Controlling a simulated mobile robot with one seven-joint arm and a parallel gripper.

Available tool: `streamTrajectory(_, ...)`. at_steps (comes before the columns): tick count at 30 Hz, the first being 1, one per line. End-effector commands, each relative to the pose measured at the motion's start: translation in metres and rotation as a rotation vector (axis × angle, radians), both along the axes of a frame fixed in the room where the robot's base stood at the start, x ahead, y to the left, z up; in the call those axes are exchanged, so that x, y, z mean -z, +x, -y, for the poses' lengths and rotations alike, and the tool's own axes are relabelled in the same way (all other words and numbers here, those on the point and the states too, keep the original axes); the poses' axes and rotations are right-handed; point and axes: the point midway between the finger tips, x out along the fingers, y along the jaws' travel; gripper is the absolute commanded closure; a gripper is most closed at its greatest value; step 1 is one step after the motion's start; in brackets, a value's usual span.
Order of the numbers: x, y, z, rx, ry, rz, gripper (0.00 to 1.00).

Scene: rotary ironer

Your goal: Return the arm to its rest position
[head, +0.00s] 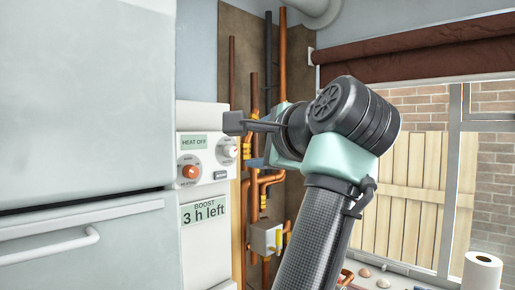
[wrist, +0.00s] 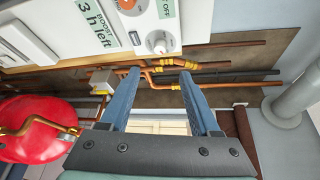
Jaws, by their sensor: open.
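My gripper (head: 240,143) is raised in the middle of the head view, beside the white control unit (head: 203,172) and in front of the copper pipes. In the wrist view, the two blue fingers of my gripper (wrist: 160,78) stand well apart with nothing held between them. The control unit (wrist: 130,20) shows rotated past the fingertips, with a white knob (wrist: 159,42) near them. I cannot tell the exact gap between fingertips and knob, but no contact shows. My arm (head: 320,225) rises from the bottom of the head view and bends at the top.
A large white appliance (head: 85,90) fills the left of the head view. Copper pipes (head: 283,60) run up the wall behind my gripper. A window (head: 420,190) and a paper roll (head: 482,270) are at right. A red round vessel (wrist: 35,130) shows in the wrist view.

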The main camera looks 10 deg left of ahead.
Motion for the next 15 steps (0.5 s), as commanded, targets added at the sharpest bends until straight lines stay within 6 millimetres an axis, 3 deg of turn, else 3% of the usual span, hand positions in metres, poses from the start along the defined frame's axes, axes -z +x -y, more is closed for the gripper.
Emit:
streamTrajectory(5, 0.002, 0.001, 0.001, 0.005, -0.006, 0.006, 0.37)
streamTrajectory(11, 0.033, -0.003, 0.048, 0.192, -0.27, 0.278, 0.37)
streamTrajectory(15, 0.048, -0.03, 0.081, 0.373, -0.584, 0.548, 0.37)
